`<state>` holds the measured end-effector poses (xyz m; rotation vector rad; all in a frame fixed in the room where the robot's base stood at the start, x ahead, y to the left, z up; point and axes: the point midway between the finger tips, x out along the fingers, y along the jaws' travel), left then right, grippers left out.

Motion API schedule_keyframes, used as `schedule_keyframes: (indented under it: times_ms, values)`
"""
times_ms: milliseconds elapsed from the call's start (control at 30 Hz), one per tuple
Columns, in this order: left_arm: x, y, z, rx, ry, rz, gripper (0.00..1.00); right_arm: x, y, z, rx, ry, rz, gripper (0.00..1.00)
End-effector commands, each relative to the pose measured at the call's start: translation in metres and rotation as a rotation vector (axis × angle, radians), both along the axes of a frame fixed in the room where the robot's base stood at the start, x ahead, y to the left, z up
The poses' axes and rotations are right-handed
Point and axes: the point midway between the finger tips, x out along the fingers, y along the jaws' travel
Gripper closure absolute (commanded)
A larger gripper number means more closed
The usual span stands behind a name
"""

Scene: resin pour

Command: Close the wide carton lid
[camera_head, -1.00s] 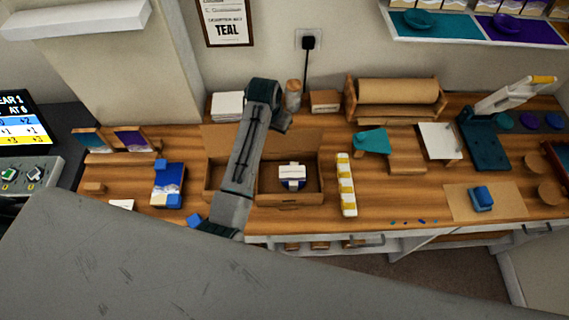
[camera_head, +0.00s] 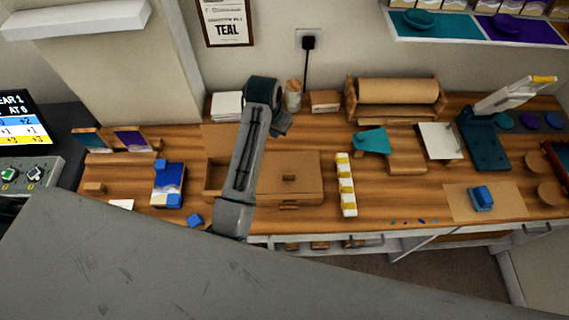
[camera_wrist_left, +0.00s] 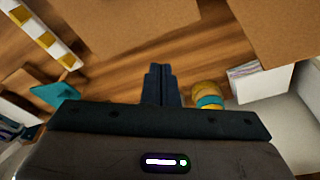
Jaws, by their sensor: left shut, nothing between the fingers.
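The wide carton (camera_head: 290,199) stands mid-bench. Its brown lid (camera_head: 305,170) lies flat over the top, with a small tab in the middle, and hides the inside. Cardboard that looks like this lid shows at the top of the left wrist view (camera_wrist_left: 125,25). My left gripper (camera_head: 283,124) is behind the carton's back edge, partly hidden by its own wrist in the head view. In the left wrist view its fingers (camera_wrist_left: 160,75) are together and empty, apart from the lid. My right gripper is not in view.
A narrower open carton (camera_head: 213,179) stands at left, its flap (camera_head: 220,137) raised, partly behind my arm. A jar (camera_head: 293,95) and a small box (camera_head: 325,101) stand behind the gripper. A white-and-yellow strip (camera_head: 346,185) lies right of the wide carton.

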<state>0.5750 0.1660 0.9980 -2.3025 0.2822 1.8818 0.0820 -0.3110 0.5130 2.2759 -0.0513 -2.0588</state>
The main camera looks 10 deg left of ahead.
Motion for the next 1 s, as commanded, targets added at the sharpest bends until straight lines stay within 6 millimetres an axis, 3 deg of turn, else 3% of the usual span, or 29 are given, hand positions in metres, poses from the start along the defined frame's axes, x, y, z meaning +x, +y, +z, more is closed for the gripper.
schedule_keyframes:
  times_ms: [500,1000]
  values:
    - [0.0,0.0,0.059,0.0,-0.001,0.0,1.0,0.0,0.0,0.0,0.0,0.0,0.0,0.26]
    - [0.0,0.0,0.063,0.0,0.0,0.0,1.0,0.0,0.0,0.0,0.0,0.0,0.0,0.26]
